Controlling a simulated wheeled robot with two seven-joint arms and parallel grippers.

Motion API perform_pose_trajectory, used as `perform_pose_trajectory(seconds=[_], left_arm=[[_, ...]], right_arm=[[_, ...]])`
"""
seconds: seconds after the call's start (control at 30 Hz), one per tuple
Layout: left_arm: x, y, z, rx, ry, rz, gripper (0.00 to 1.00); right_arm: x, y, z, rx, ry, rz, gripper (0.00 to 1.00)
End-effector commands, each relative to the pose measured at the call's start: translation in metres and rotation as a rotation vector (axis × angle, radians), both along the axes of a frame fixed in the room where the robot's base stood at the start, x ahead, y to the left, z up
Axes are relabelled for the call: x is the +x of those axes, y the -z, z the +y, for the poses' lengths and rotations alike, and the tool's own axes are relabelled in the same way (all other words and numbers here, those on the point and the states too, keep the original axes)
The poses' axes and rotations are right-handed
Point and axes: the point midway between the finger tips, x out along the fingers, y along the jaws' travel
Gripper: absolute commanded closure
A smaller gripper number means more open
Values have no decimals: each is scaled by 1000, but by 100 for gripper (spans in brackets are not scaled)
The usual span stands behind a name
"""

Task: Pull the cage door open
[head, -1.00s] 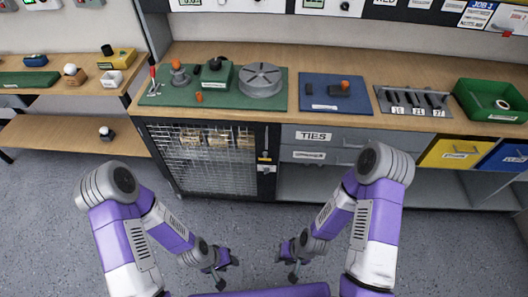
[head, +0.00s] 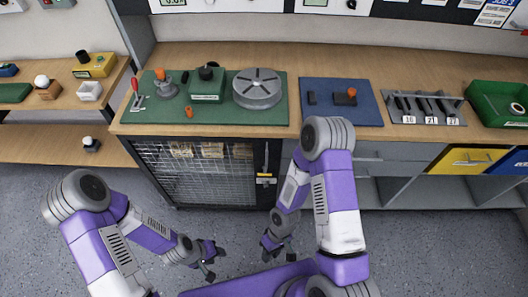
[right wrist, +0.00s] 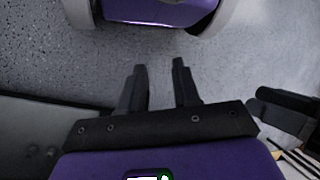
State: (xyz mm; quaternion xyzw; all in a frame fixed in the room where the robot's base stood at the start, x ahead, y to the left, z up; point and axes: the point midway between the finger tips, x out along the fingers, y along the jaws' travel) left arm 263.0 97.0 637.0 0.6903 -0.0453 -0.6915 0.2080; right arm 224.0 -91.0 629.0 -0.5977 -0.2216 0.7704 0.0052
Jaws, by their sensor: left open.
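The cage door (head: 200,172) is a wire-mesh panel in a black frame under the workbench, and it looks shut. Boxes show behind the mesh. My left gripper (head: 207,268) is open and empty, low over the floor in front of the cage. My right gripper (head: 268,252) is below the latch in the picture, apart from the door. In the right wrist view its two fingers (right wrist: 160,75) stand apart with only floor between them.
The workbench (head: 290,120) above carries a green mat (head: 215,112) with tools, a blue mat (head: 365,112) and a green bin (head: 490,105). Yellow (head: 460,158) and blue drawers are at the right. Floor in front of the cage is clear.

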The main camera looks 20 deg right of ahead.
Motion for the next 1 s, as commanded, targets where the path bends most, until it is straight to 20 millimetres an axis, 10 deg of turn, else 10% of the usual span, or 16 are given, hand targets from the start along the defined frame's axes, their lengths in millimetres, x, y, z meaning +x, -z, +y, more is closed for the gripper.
perform_pose_trajectory(seconds=[0.2, 0.43, 0.7, 1.0], left_arm=[[-1, 4, 0, 0, 0, 2, 57], [0, 8, 0, 0, 0, 1, 57], [0, 11, 0, 0, 0, 1, 57], [0, 14, 0, 0, 0, 1, 57]], right_arm=[[-31, 11, -73, -247, -772, 201, 68], [77, -14, -145, -796, -1507, 227, 68], [224, -81, -82, -1520, -2020, -33, 68], [264, -109, -34, -1796, -2123, -213, 68]])
